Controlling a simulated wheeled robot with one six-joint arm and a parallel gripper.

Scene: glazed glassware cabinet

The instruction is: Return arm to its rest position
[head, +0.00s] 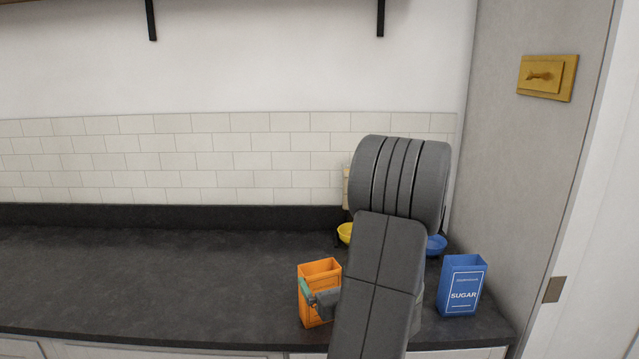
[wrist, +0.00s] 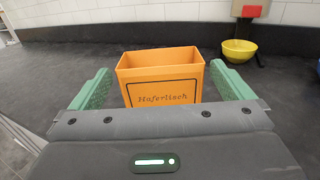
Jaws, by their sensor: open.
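My gripper (wrist: 160,95) is open, with its green fingers on either side of an orange box (wrist: 161,78) lettered "Haferlisch" in the wrist view. A strip of counter shows beside each finger, and I cannot tell whether either touches the box. In the head view the orange box (head: 316,275) stands upright and open-topped on the dark counter. One green finger shows at its left side, and my arm hides much of the gripper and the area to the right of it.
A blue sugar box (head: 463,286) stands right of my arm by the side wall. A yellow bowl (head: 345,232) and a blue bowl (head: 436,244) are behind my arm, partly hidden. The counter's left side (head: 150,270) is clear. A brass switch plate (head: 546,77) is on the right wall.

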